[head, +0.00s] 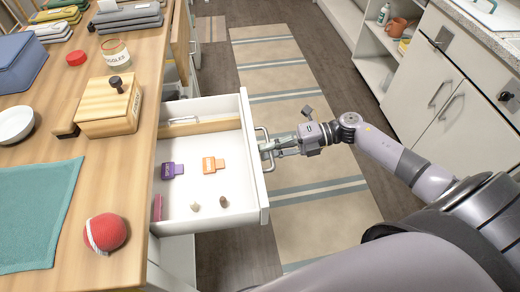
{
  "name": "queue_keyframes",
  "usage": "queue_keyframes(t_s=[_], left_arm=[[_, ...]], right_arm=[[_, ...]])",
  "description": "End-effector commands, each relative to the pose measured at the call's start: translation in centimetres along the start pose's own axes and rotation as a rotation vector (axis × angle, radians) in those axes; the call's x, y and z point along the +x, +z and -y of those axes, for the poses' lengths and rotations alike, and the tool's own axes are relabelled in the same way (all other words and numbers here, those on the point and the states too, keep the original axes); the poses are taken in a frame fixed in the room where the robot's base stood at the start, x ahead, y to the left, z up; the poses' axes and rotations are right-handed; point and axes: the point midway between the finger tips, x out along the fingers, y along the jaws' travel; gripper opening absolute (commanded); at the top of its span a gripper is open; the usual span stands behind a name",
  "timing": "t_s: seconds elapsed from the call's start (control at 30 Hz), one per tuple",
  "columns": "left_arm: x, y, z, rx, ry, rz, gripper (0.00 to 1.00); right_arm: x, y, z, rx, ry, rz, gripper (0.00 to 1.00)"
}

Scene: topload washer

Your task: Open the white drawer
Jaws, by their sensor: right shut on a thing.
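The white drawer (253,165) stands pulled out to the right from under the wooden counter. Its inside shows a purple clip (172,170), an orange clip (212,165), two small pegs and a wooden strip along the back. A metal bar handle (265,150) is on its front face. My right gripper (270,146) is at this handle, its fingers closed around it; the fingertips are partly hidden. My left gripper is not in view.
The wooden counter (130,240) at left holds a wooden box (108,106), a red ball (105,233), a teal cloth (38,215) and a jar (117,53). A striped rug (290,90) covers open floor. White cabinets (440,95) stand at right.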

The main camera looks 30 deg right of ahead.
Motion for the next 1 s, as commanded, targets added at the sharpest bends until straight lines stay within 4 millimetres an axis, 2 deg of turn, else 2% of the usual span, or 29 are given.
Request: queue_keyframes(t_s=[0.33, 0.37, 0.5, 0.83, 1.0], left_arm=[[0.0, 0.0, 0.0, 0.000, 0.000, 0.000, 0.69], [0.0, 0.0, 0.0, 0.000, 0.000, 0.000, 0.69], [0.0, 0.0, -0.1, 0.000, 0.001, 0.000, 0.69], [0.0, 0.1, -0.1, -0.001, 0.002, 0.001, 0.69], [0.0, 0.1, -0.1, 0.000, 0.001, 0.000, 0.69]], right_arm=[[-0.1, 0.0, 0.1, 0.001, 0.000, 0.000, 0.00], [-0.1, 0.0, 0.1, 0.001, 0.000, 0.000, 0.09], [-0.1, 0.0, 0.1, 0.001, 0.000, 0.000, 0.18], [-0.3, 0.0, 0.1, 0.001, -0.001, 0.001, 0.18], [-2.5, 0.0, 0.1, 0.001, -0.004, 0.002, 0.18]])
